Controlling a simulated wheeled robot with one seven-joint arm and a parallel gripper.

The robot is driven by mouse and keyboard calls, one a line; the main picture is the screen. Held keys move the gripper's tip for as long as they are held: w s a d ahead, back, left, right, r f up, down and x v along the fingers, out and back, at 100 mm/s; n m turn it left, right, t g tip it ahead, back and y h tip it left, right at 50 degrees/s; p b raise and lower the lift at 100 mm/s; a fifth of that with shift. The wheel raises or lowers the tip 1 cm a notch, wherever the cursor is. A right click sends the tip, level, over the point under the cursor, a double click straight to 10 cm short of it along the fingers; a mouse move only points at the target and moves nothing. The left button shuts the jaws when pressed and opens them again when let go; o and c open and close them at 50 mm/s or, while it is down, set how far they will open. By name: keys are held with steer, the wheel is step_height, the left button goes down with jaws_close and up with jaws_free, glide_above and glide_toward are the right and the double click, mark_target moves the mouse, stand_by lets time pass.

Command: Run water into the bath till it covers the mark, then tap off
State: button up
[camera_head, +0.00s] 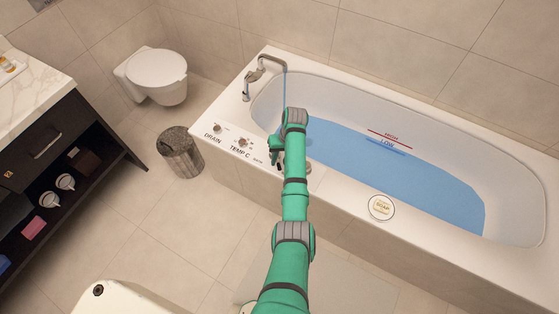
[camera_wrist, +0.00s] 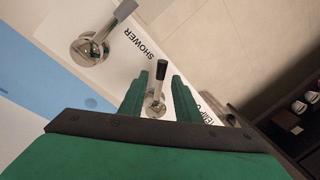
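The white bath (camera_head: 450,132) holds blue water (camera_head: 350,165), and a thin blue stream (camera_head: 285,88) falls from the spout (camera_head: 272,59). On the far inner wall, the red HIGH mark (camera_head: 390,137) is clear above the water. The blue LOW mark (camera_head: 386,146) is close to the waterline; I cannot tell whether it is covered. My gripper (camera_head: 275,150) is low over the bath's near rim, partly hidden by my arm. In the wrist view, my gripper (camera_wrist: 158,90) is open, its fingers either side of a black-tipped tap lever (camera_wrist: 160,75), with small gaps.
Drain (camera_head: 217,127) and temperature (camera_head: 243,141) knobs sit on the rim left of my gripper. Another chrome knob (camera_wrist: 88,48) stands near the SHOWER label. A soap dish (camera_head: 381,207) rests on the near rim. A bin (camera_head: 180,152), toilet (camera_head: 155,75) and vanity (camera_head: 60,130) stand left.

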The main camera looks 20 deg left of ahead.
steer(key=shift+s+a+f, duration=0.1)
steer(key=shift+f, duration=0.45)
jaws_close()
